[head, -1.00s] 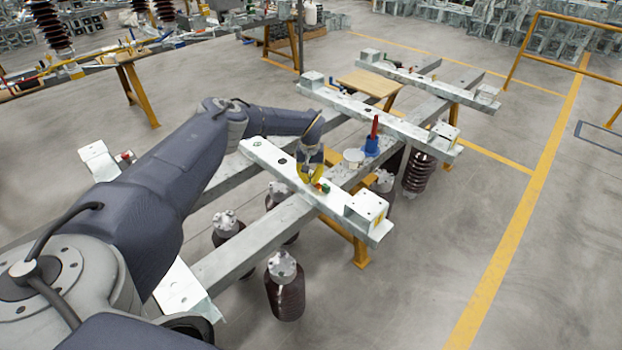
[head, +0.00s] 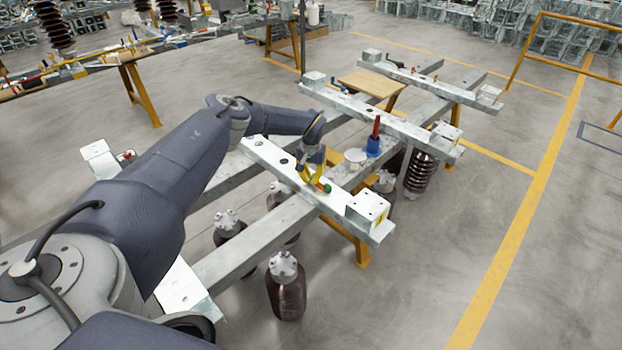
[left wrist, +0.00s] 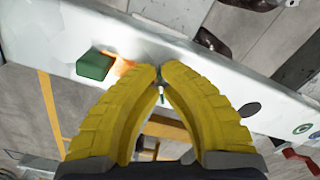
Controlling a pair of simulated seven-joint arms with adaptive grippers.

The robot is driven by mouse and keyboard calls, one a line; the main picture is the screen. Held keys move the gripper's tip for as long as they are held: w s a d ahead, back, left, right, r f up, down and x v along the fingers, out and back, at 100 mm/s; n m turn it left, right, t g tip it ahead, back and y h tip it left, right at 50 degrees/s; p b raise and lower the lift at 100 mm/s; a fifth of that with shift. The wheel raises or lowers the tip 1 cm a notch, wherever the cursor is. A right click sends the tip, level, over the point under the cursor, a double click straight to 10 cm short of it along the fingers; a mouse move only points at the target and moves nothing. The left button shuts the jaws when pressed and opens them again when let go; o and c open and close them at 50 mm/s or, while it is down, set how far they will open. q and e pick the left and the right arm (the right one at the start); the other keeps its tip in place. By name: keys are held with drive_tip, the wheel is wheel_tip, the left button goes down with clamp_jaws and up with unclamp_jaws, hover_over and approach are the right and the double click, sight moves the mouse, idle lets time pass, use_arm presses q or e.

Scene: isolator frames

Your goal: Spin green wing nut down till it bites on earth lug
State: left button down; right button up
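My left gripper (head: 313,182) points down at the near galvanised beam (head: 268,156), its yellow fingers in a V. In the left wrist view the fingertips (left wrist: 161,72) nearly meet. Beside the tips a green block (left wrist: 94,65) with a copper-orange piece (left wrist: 120,66), seemingly the earth lug, lies on the beam. Whether the nut touches the lug cannot be seen. My right gripper is out of view.
A white box-shaped bracket (head: 367,208) stands at the beam's near end. Brown insulators (head: 286,290) stand below.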

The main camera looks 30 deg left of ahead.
sight(311, 178)
use_arm(q)
drive_tip(key=c, duration=1.6)
unclamp_jaws()
wheel_tip(311, 178, up, 12)
drive_tip(key=shift+o, duration=0.4)
